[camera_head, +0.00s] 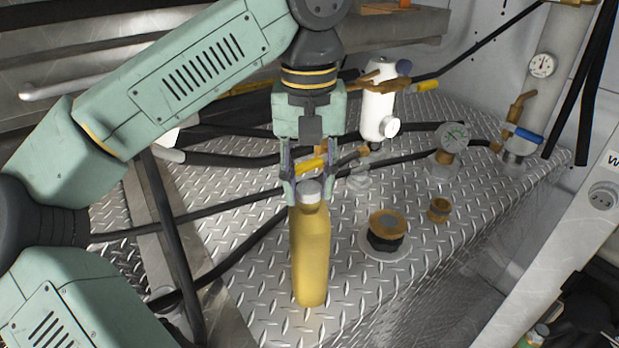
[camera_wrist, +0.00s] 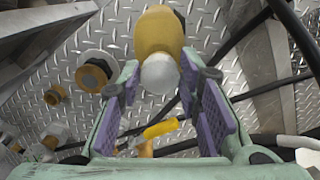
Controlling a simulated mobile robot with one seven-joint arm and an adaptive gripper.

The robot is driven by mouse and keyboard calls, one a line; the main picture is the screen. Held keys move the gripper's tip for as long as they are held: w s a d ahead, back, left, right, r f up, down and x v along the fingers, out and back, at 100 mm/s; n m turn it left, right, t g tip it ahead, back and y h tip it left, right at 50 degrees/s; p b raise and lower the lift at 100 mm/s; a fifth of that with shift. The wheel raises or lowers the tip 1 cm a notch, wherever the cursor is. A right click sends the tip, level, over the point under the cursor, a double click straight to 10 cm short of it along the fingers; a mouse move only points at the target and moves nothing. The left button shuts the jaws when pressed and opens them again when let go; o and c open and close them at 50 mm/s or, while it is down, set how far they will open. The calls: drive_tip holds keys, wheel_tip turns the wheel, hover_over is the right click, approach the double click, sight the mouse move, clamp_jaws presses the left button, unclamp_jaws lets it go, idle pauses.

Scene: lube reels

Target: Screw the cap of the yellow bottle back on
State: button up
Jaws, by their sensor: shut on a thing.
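The yellow bottle (camera_head: 310,258) stands upright on the diamond-plate deck. Its pale grey cap (camera_head: 311,190) is at the top of the neck; whether it is threaded on cannot be told. My gripper (camera_head: 308,198) points down over the bottle, shut on the cap with one finger on each side. In the wrist view the cap (camera_wrist: 160,73) lies between the fingertips of my gripper (camera_wrist: 165,82), with the yellow bottle (camera_wrist: 159,32) beyond it. The purple finger pads hide little of the cap there.
A black and brown round fitting (camera_head: 386,228) stands right of the bottle, with a small brass fitting (camera_head: 439,209) beyond. A white cylinder (camera_head: 378,115) with a yellow-handled valve stands behind. Black hoses (camera_head: 235,202) cross the deck on the left.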

drive_tip(key=m, duration=0.3)
drive_tip(key=shift+a+m, duration=0.1)
drive_tip(key=shift+m, duration=0.6)
drive_tip(key=m, duration=0.4)
drive_tip(key=shift+f, duration=0.1)
drive_tip(key=o, duration=0.8)
drive_tip(key=shift+o, duration=0.5)
drive_tip(key=shift+o, duration=1.2)
